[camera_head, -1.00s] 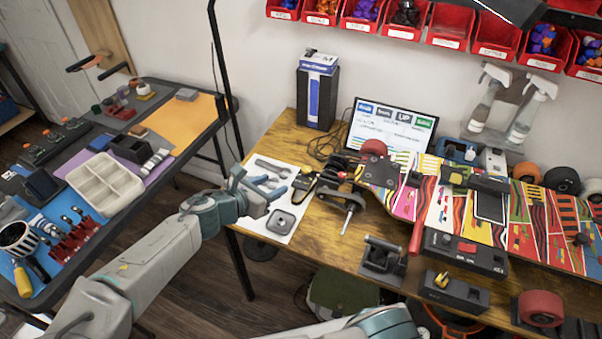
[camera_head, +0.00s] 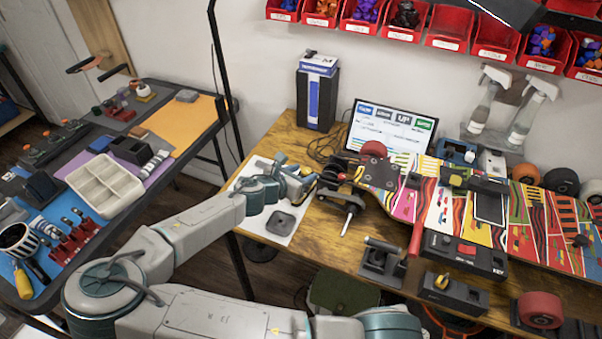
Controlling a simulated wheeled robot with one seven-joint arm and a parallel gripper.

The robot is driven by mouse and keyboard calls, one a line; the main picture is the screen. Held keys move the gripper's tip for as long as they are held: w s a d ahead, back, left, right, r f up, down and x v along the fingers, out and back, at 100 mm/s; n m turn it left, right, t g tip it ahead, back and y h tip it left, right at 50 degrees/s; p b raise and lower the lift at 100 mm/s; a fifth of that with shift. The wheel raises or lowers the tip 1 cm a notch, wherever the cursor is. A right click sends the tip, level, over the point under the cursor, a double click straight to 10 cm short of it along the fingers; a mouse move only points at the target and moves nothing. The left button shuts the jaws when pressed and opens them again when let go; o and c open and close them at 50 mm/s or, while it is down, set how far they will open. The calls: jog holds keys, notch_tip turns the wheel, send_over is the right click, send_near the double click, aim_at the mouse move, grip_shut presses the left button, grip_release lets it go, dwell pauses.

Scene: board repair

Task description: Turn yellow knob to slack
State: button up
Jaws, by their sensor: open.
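The yellow knob (camera_head: 441,281) sits on top of a low black box (camera_head: 465,294) at the front edge of the wooden table. It is small in view, so its exact setting cannot be read. My gripper (camera_head: 316,180) is over the left part of the table, to the upper left of the knob and well apart from it. Its fingers are small and blend with dark tools behind them. No held thing shows in it.
A black box with a red switch (camera_head: 466,249) stands just behind the knob box. A dark lever fixture (camera_head: 381,262) stands to its left, and a red wheel (camera_head: 541,309) to its right. The patterned skateboard deck (camera_head: 430,207) lies behind. A side table (camera_head: 203,118) is at left.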

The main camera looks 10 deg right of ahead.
jog(key=c, duration=1)
